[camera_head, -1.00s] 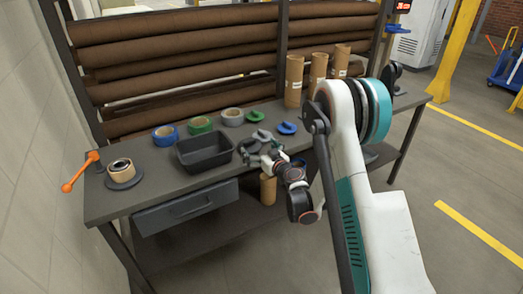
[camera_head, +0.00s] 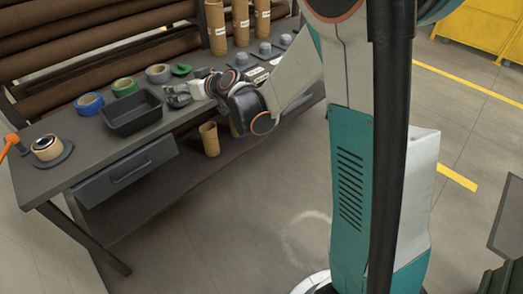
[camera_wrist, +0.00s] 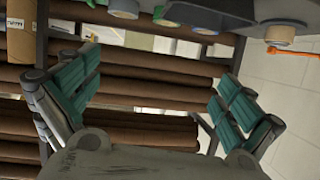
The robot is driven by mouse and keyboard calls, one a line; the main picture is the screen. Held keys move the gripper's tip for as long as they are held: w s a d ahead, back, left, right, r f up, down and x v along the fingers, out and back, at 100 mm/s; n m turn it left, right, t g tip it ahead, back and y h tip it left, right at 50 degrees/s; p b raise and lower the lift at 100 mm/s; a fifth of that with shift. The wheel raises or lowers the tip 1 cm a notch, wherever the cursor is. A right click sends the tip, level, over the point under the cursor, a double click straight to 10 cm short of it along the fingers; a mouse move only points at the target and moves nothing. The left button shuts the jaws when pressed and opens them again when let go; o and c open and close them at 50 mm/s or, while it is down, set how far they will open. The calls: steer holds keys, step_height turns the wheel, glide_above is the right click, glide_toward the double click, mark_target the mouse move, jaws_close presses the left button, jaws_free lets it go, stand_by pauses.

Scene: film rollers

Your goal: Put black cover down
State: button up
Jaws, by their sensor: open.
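My gripper (camera_head: 178,95) is just above the workbench, right of the black bin. In the wrist view my gripper (camera_wrist: 160,100) has its teal-padded fingers wide apart, with nothing between them. I cannot make out a black cover for certain in either view. A green cover (camera_head: 181,69) lies on the bench behind my gripper. Part of the bench by my gripper is hidden by my arm.
The workbench (camera_head: 95,150) holds a black bin (camera_head: 132,125), blue tape (camera_head: 88,103), green tape (camera_head: 125,86) and grey tape (camera_head: 158,73). A tan roll (camera_head: 46,148) sits on a dark disc at the left end. Cardboard tubes (camera_head: 240,22) stand at the back, before brown film rollers (camera_head: 60,50).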

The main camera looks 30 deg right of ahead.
steer(key=s+d+r+m+g+h, duration=0.1)
steer(key=s+d+m+g+h, duration=0.1)
steer(key=s, duration=1.6)
steer(key=s+d+r+m+g+h, duration=0.1)
steer(key=s+d, duration=0.4)
steer(key=s, duration=1.4)
steer(key=m+g+h, duration=0.1)
steer(key=g+h, duration=0.1)
steer(key=shift+s+d+g, duration=0.15)
steer(key=shift+d+g, duration=0.05)
steer(key=shift+g, duration=0.2)
